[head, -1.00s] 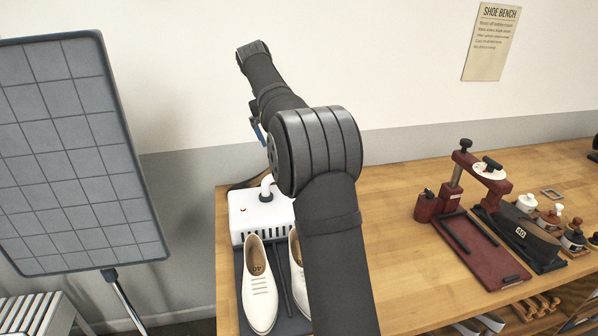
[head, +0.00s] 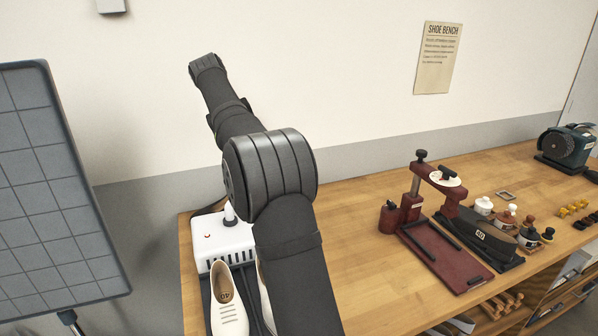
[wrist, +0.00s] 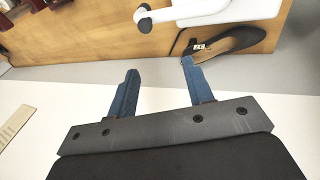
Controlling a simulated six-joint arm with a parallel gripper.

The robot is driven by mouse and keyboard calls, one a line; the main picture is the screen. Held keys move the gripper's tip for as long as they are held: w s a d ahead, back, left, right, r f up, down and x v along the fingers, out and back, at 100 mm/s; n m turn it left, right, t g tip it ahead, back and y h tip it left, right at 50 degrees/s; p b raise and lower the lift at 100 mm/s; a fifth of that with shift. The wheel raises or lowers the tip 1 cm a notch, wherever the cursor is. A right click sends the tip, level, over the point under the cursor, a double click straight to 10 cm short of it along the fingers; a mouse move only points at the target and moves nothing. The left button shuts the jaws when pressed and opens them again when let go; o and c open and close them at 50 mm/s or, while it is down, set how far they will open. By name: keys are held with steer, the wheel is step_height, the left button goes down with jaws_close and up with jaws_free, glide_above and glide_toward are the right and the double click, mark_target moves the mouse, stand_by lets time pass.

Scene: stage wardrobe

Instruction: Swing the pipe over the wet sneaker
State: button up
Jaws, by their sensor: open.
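A white dryer box (head: 222,243) stands on the bench in the head view, with a short white pipe (head: 229,213) rising from its top. Below it is a pale lace-up shoe (head: 228,301); a second pale shoe is mostly hidden behind my arm. I cannot tell from its look whether either is wet. In the wrist view, my gripper (wrist: 160,65) is open and empty, its two blue fingers apart. A white tube-like part (wrist: 190,12) with a dark round end lies just beyond the fingers, not between them. The head view does not show the gripper.
In the wrist view a black shoe (wrist: 232,42) with a tag lies near the bench edge. In the head view a dark red press (head: 440,235), several bottles and a grinder (head: 566,147) stand on the right. A grid panel (head: 50,190) stands left. Bare bench lies right of my arm.

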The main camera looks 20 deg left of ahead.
steer(key=w+d+f+t+y, duration=0.35)
steer(key=w+d+f, duration=0.2)
steer(key=w, duration=0.45)
steer(key=w+d+f+t+y, duration=0.2)
steer(key=w+d+f+t, duration=0.3)
steer(key=w, duration=0.4)
steer(key=s+d+f+n+g+y, duration=0.25)
steer(key=s+d+y, duration=0.3)
steer(key=s, duration=0.45)
steer(key=s+d+f+n+g+y, duration=0.25)
steer(key=s+d+y, duration=0.25)
steer(key=s+y, duration=0.3)
steer(key=shift+m+g+h, duration=0.3)
steer(key=shift+g+h, duration=0.05)
steer(key=shift+h, duration=0.05)
steer(key=x, duration=1.1)
steer(key=s+x, duration=0.1)
steer(key=x, duration=0.4)
steer(key=shift+w+a+r, duration=0.15)
steer(key=shift+a+r, duration=0.1)
steer(key=shift+a, duration=0.2)
jaws_close()
